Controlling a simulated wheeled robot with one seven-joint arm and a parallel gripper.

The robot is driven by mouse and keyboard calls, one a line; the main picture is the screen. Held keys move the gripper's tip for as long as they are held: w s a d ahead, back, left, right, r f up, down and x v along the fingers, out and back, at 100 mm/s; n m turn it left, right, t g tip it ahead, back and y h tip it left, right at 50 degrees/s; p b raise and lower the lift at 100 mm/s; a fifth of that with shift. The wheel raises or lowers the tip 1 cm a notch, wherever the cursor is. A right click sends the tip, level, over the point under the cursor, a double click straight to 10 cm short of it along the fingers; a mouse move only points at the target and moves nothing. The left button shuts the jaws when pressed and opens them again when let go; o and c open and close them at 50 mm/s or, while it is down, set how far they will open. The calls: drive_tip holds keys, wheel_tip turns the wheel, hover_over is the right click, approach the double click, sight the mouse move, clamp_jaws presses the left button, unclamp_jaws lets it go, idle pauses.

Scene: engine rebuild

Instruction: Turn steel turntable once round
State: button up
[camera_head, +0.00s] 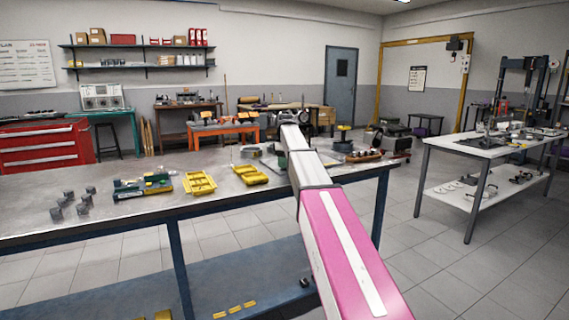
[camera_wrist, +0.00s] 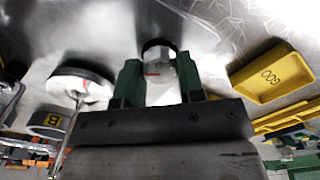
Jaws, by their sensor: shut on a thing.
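In the wrist view, a small round pale metal piece with a dark end and a thin red line, seemingly the steel turntable (camera_wrist: 160,88), sits between the green fingers of my gripper (camera_wrist: 158,70). The fingers are shut on its sides, and the palm hides its near part. The piece is at the shiny bench top. In the head view my arm reaches over the bench and hides the gripper and most of this spot.
A yellow tray (camera_wrist: 270,76) lies right.

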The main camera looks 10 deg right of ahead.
drive_tip(key=o, duration=0.9)
wheel_tip(320, 180, up, 11)
drive_tip(key=shift+f, duration=0.1)
